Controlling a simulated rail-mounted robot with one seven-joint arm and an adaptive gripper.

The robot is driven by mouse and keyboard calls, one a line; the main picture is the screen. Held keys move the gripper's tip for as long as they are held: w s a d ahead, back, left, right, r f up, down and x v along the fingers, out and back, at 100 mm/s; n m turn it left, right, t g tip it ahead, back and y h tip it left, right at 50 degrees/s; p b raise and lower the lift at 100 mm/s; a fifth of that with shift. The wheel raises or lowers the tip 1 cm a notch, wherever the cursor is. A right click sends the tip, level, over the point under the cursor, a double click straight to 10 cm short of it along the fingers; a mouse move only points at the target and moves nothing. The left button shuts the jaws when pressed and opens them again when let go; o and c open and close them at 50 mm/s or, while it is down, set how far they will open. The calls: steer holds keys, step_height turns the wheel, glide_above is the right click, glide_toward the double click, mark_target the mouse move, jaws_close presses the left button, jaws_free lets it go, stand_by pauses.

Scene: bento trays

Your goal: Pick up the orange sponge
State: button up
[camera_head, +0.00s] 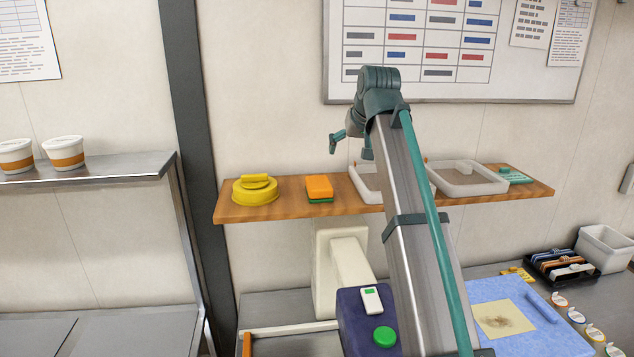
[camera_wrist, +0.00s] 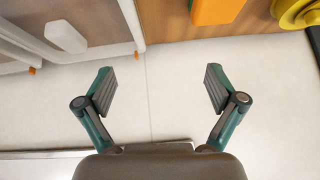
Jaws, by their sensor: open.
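The orange sponge (camera_head: 319,187) lies on the wooden wall shelf (camera_head: 290,206), with a green layer along its underside. In the wrist view the sponge (camera_wrist: 217,11) shows at the top edge, partly cut off by the frame. My gripper (camera_wrist: 160,90) is open and empty, with its two fingers wide apart over bare pale surface.
A yellow round object (camera_head: 256,197) sits left of the sponge on the shelf. A pale tray (camera_head: 361,193), partly hidden by my arm, stands just right of it, with another tray (camera_head: 468,188) farther right. The whiteboard (camera_head: 510,85) is on the wall behind.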

mark_target(319, 183)
steer(key=s+a+g, duration=0.1)
steer(key=a, duration=0.1)
steer(key=s+a, duration=0.2)
steer(key=s+a+g+h, duration=0.1)
steer(key=s+a, duration=0.1)
steer(key=a, duration=0.1)
steer(key=shift+r+n+g+p, duration=0.25)
steer(key=shift+n+g+p, duration=0.05)
steer(key=shift+p, duration=0.1)
steer(key=shift+a+f, duration=0.1)
steer(key=shift+f, duration=0.1)
steer(key=p+x, duration=0.2)
steer(key=x, duration=0.3)
steer(key=shift+s, duration=0.1)
steer(key=shift+p+x, duration=1.6)
steer(key=shift+x, duration=1.1)
steer(key=shift+s, duration=0.15)
steer(key=c, duration=1)
